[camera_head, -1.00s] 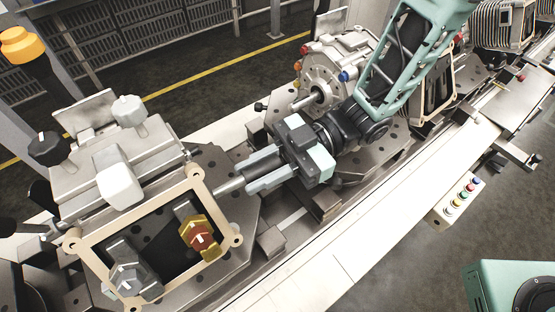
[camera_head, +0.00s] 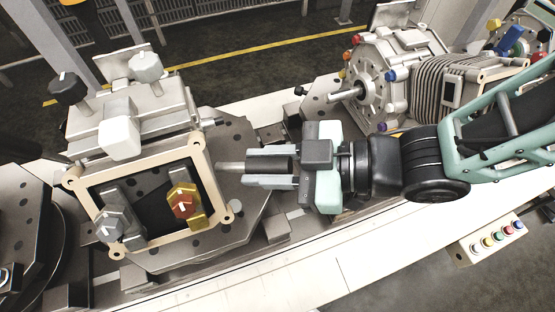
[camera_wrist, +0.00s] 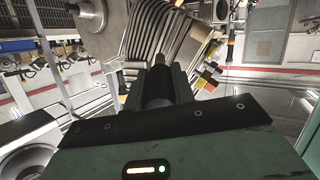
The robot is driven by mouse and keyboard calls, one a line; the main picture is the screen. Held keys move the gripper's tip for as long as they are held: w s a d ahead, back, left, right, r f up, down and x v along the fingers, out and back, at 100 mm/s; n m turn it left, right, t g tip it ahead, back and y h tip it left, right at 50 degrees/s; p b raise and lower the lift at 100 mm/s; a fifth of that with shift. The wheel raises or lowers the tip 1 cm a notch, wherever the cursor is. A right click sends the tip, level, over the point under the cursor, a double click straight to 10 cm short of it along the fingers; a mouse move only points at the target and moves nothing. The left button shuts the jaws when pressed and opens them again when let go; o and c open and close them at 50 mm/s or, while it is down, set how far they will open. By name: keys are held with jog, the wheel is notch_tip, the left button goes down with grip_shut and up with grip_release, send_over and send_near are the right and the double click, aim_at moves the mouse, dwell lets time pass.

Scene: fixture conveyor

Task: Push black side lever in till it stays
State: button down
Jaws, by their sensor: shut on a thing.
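The black side lever (camera_head: 268,163) is a dark cylindrical grip on a bare metal rod (camera_head: 230,166). The rod points left to the right side of the nearer housing (camera_head: 150,150), and a length of it shows between my fingers and the housing. My gripper (camera_head: 267,166) is shut around the dark grip, from the right. In the wrist view the dark grip (camera_wrist: 158,86) stands between my fingers, with the rod's narrow end beyond it. The fingers hide part of the grip.
The housing's front frame (camera_head: 68,173) holds a red-and-gold knob (camera_head: 183,203) and a grey knob (camera_head: 110,228). Black (camera_head: 68,88) and white (camera_head: 147,66) knobs stand on top. A finned motor (camera_head: 450,95) stands behind my arm. A button box (camera_head: 488,243) is at lower right.

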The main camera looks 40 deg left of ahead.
jog(key=c, duration=1.2)
grip_release()
jog(key=shift+o, duration=0.2)
jog(key=b+v, duration=0.3)
jog(key=v, duration=1.4)
jog(key=shift+d, duration=0.25)
jog(key=shift+w, duration=0.15)
